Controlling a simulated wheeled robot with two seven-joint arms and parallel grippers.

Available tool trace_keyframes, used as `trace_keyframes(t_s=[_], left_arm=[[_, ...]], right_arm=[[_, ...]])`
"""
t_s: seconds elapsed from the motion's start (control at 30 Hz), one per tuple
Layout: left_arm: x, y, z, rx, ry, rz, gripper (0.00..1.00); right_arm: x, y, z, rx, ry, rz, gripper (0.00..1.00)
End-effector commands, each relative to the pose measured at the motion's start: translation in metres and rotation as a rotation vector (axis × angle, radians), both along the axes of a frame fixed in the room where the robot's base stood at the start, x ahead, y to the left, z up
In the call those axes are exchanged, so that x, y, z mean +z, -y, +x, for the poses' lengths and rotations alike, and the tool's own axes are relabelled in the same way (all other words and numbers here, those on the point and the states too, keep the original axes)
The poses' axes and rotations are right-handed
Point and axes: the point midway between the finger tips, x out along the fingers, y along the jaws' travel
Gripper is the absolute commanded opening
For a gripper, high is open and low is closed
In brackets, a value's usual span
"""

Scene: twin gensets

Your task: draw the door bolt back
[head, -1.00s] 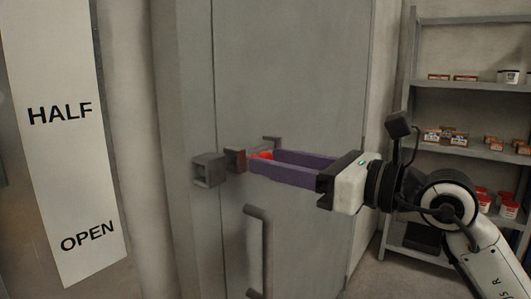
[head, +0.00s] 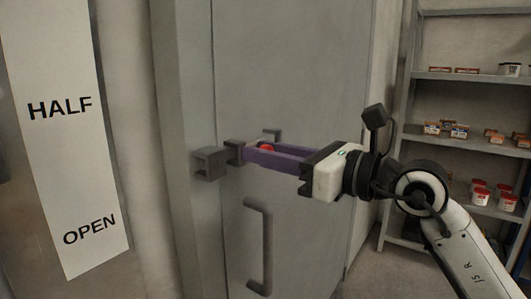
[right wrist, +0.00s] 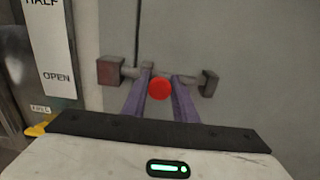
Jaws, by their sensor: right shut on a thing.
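The door bolt is a grey rod (right wrist: 130,73) with a red knob (right wrist: 160,89), mounted across a grey metal door. The knob (head: 267,147) also shows in the head view, partly hidden by a finger. My right gripper (head: 258,153) has long purple fingers and is shut on the knob, with one finger on each side of it in the right wrist view. The rod runs left towards a keeper block (head: 208,163) on the frame. I cannot tell how deep its end sits in it. My left gripper is not in view.
A vertical door handle (head: 259,245) stands out just below the bolt. A bolt bracket (right wrist: 208,83) is right of the knob. A shelf unit (head: 470,77) with boxes and tubs stands at the right. A white sign (head: 70,170) is at the left.

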Motion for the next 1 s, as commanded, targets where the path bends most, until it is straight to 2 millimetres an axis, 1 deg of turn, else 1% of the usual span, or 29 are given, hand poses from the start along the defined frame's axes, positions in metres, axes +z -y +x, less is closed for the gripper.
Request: trace_keyframes(t_s=[0.2, 0.3, 0.43, 0.67, 0.7, 0.77, 1.0], left_arm=[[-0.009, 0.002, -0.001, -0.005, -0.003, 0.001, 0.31], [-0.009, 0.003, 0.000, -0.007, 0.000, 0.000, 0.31], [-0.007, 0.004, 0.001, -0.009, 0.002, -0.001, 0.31], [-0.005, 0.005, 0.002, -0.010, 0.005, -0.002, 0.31], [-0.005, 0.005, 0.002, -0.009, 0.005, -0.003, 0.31], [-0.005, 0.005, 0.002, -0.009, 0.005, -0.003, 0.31], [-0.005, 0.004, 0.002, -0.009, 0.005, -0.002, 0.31]], right_arm=[[-0.001, 0.024, 0.032, -0.007, -0.001, -0.002, 0.00], [-0.001, 0.031, 0.043, -0.005, 0.000, -0.001, 0.00], [0.000, 0.035, 0.047, -0.004, 0.001, 0.000, 0.00], [0.001, 0.036, 0.048, -0.008, 0.003, 0.000, 0.00], [0.001, 0.036, 0.048, -0.008, 0.003, 0.000, 0.33], [0.001, 0.036, 0.048, -0.008, 0.003, 0.000, 0.43], [0.001, 0.035, 0.047, -0.004, 0.001, 0.000, 0.44]])
